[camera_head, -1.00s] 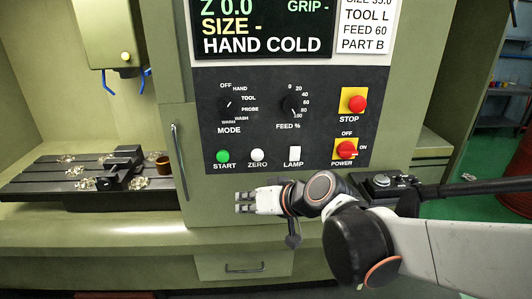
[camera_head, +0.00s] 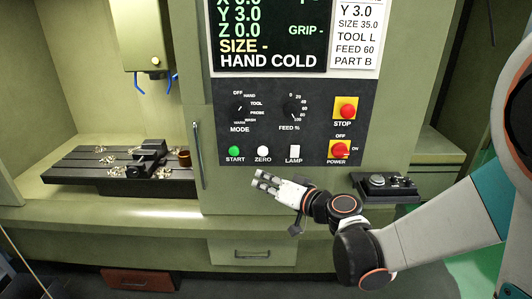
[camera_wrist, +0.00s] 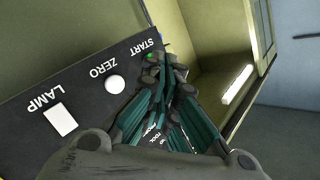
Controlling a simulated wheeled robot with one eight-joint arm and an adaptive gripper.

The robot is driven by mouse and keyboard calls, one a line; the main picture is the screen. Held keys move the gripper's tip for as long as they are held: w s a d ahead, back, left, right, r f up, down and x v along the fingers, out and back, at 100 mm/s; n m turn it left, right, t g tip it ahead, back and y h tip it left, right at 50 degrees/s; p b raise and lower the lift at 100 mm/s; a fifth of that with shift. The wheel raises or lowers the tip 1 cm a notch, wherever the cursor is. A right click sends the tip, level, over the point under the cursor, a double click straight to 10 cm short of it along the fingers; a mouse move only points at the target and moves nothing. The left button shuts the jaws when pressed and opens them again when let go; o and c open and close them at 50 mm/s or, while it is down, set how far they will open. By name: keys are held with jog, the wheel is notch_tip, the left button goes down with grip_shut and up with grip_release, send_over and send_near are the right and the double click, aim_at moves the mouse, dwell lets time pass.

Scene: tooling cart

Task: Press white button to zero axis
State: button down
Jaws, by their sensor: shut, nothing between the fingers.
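The white ZERO button (camera_head: 263,153) is a round white button in the lower row of the black control panel, between the green START button (camera_head: 235,152) and the white LAMP switch (camera_head: 294,152). In the wrist view the ZERO button (camera_wrist: 115,84) is in clear sight, left of my fingers. My gripper (camera_head: 259,180) is shut and empty. In the head view its fingertips appear just below the ZERO button and point left and slightly up. In the wrist view my fingers (camera_wrist: 173,75) partly cover the START end of the panel. I see no contact with the button.
The MODE knob (camera_head: 239,108) and FEED knob (camera_head: 294,107) sit above the button row. A red STOP button (camera_head: 346,111) and a POWER switch (camera_head: 340,149) are at the right. A door handle (camera_head: 198,155) stands at the left. A small ledge (camera_head: 387,186) juts out at right.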

aim_at(263, 152)
jog(key=shift+w+d, duration=0.15)
jog(key=shift+w, duration=4.25)
jog(key=shift+w, duration=0.1)
jog(key=shift+w, duration=0.3)
jog(key=shift+w+d+r, duration=0.1)
jog(key=shift+w, duration=0.55)
jog(key=shift+s+b, duration=0.1)
jog(key=shift+b, duration=0.2)
jog(key=shift+s, duration=0.8)
